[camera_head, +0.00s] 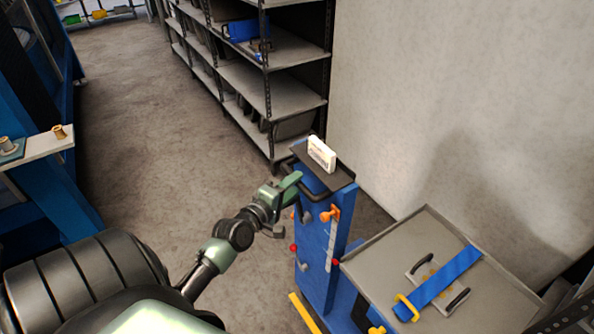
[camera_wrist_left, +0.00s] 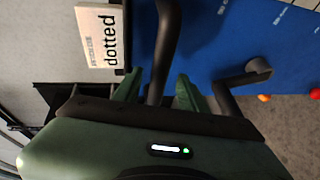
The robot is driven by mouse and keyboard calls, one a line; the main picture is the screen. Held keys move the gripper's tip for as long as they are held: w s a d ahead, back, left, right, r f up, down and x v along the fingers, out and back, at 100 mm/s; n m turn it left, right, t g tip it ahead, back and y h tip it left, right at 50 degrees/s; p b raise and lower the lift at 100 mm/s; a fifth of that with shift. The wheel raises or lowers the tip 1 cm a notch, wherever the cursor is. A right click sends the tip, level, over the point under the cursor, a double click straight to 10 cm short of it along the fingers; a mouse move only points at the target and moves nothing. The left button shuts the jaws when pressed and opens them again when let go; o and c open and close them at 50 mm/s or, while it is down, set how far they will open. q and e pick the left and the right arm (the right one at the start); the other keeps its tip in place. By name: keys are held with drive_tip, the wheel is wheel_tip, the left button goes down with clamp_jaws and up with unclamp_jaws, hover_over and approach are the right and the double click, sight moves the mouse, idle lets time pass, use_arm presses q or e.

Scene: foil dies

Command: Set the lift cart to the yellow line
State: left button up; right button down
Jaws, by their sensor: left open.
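The lift cart has a blue mast (camera_head: 318,250) and a grey platform (camera_head: 385,262) at the lower right. A black handle (camera_head: 302,186) bends out near the mast's top; its bar also shows in the left wrist view (camera_wrist_left: 165,40). My left gripper (camera_head: 288,188) is open at this handle. In the left wrist view, the bar passes between the two green fingers (camera_wrist_left: 156,88), and I cannot tell whether they touch it. A yellow strip (camera_head: 303,312) shows low beside the mast; whether it lies on the floor or the cart is unclear. My right gripper is out of view.
A white box (camera_head: 321,154) stands on the black tray atop the mast. An orange knob (camera_head: 330,213) and a pale scale (camera_head: 331,243) are on the mast. A blue strap (camera_head: 440,283) crosses a handled plate on the platform. Shelving (camera_head: 265,85) stands behind; floor at left is clear.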

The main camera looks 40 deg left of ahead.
use_arm(q)
drive_tip(key=b+v, duration=0.1)
drive_tip(key=v, duration=0.4)
drive_tip(key=shift+s+d+r, duration=0.1)
drive_tip(key=shift+s, duration=0.2)
drive_tip(key=s+d+f+m+g+b, duration=0.1)
drive_tip(key=s+d+f+m+g, duration=0.15)
drive_tip(key=f, duration=0.85)
drive_tip(key=s+d+f+m+g, duration=0.2)
drive_tip(key=s+f+m, duration=0.15)
drive_tip(key=f, duration=0.85)
drive_tip(key=s+d+f+m+g+b, duration=0.1)
drive_tip(key=s+d+f+m+g, duration=0.2)
drive_tip(key=f, duration=0.8)
drive_tip(key=s+d+f+m+g, duration=0.2)
drive_tip(key=s+f, duration=0.4)
drive_tip(key=s, duration=0.3)
drive_tip(key=s+d+f+m+g+h, duration=0.1)
drive_tip(key=s+d+f+m+g, duration=0.2)
drive_tip(key=s, duration=0.7)
drive_tip(key=s+d+f+m+g+b, duration=0.1)
drive_tip(key=s+d+f+m, duration=0.4)
drive_tip(key=s+f, duration=0.5)
drive_tip(key=shift+d+f+m+g+h, duration=0.3)
drive_tip(key=shift+f+m+g, duration=0.35)
drive_tip(key=shift+m, duration=0.35)
drive_tip(key=shift+s, duration=0.1)
